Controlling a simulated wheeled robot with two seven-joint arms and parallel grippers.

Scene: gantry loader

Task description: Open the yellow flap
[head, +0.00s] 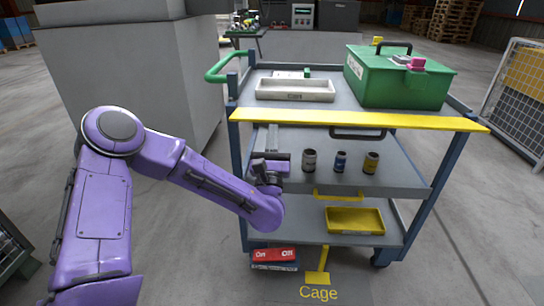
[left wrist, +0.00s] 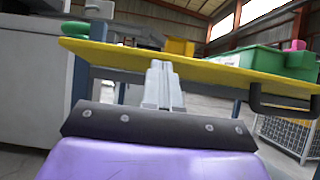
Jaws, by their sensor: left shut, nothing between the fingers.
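The yellow flap (head: 350,119) is a long strip along the front edge of the cart's top shelf in the head view. Its dark handle (head: 358,133) hangs just below it, right of its middle. In the left wrist view the flap (left wrist: 215,75) crosses the picture, with the handle (left wrist: 285,105) at the right. My left gripper (head: 271,150) is in front of the cart, below the flap and left of the handle. Its fingers (left wrist: 160,72) are shut and empty, and overlap the flap in the picture; I cannot tell whether they touch it. My right gripper is not in view.
The top shelf holds a white tray (head: 295,95) and a green box (head: 400,80). Several small cans (head: 340,162) stand on the middle shelf. A yellow bin (head: 355,220) is on the lower shelf, and a red box (head: 274,254) is below.

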